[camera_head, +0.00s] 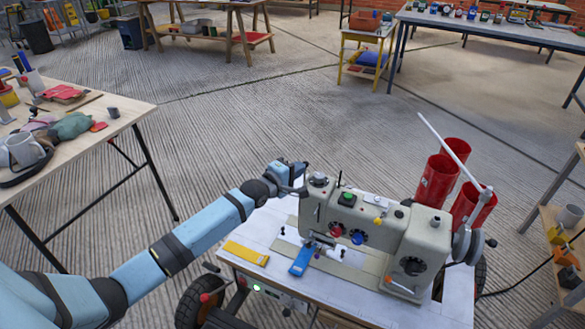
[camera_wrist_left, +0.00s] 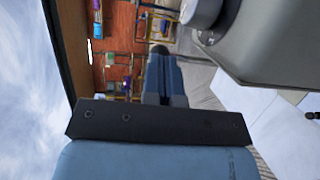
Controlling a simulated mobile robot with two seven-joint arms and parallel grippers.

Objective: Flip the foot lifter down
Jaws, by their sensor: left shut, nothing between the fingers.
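The grey sewing machine (camera_head: 372,225) stands on a white wheeled table. Its head end, with a round knob (camera_head: 318,180) on top, faces left. I cannot make out the foot lifter for sure in either view. My left gripper (camera_head: 303,170) is at the upper left of the machine's head, close to it; whether it touches cannot be told. In the left wrist view the two blue fingers (camera_wrist_left: 163,78) are together with nothing between them. The machine's grey body (camera_wrist_left: 270,45) fills the upper right there, beside the fingers. My right gripper is in neither view.
A yellow piece (camera_head: 247,252) and a blue piece (camera_head: 302,260) lie on the white table (camera_head: 340,297). A cluttered wooden table (camera_head: 130,112) is at the left. Open floor lies beyond.

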